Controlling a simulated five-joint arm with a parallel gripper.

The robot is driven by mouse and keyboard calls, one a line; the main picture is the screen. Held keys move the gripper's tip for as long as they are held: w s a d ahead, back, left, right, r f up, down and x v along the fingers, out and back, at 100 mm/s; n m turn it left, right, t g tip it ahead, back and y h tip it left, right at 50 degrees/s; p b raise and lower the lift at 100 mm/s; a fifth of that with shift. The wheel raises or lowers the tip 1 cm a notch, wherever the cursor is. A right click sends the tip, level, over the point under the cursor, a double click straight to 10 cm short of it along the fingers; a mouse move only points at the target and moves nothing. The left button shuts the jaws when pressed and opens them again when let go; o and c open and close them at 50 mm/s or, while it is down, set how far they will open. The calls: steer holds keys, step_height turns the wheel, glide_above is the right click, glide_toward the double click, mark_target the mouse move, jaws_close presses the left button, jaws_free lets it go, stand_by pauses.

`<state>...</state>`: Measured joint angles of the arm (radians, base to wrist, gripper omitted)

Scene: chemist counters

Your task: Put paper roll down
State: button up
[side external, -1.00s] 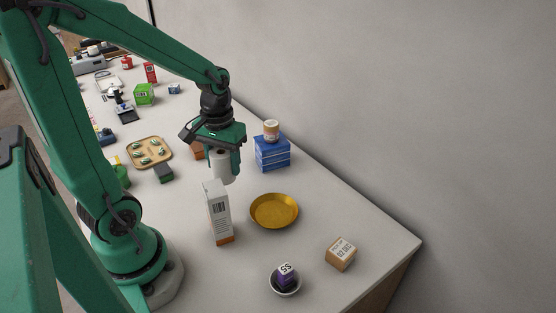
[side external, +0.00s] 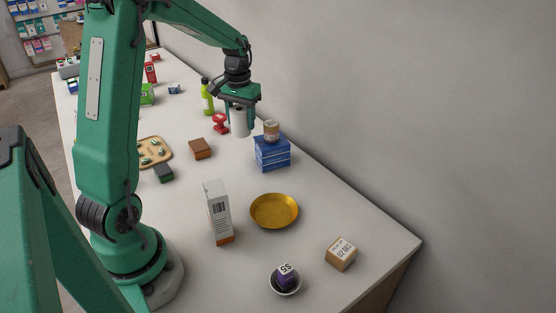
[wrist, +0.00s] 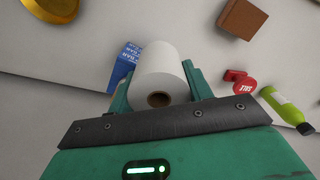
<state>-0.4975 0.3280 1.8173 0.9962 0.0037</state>
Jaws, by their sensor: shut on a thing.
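My gripper (side external: 241,121) is shut on a white paper roll (side external: 239,125). In the side view it holds the roll upright above the far part of the counter, just left of the blue box stack. The wrist view shows the roll (wrist: 161,72) between the two green fingers (wrist: 160,92), with its brown core facing the camera. The roll's lower end looks clear of the counter (side external: 330,204), but the exact height is hard to tell.
A blue box stack (side external: 272,154) with a small jar (side external: 271,130) on top is close by. A red object (side external: 220,123), a green bottle (side external: 207,97) and a brown box (side external: 200,148) stand left. A gold dish (side external: 274,211) and tall white box (side external: 217,212) are nearer.

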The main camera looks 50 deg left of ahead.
steer(key=w+a+f, duration=0.2)
steer(key=w+a, duration=0.2)
steer(key=a, duration=0.4)
steer(key=shift+s+a+f, duration=0.1)
steer(key=shift+a+f, duration=0.05)
steer(key=shift+f, duration=2.85)
steer(key=shift+f, duration=1.85)
steer(key=shift+f, duration=0.1)
steer(key=o, duration=1)
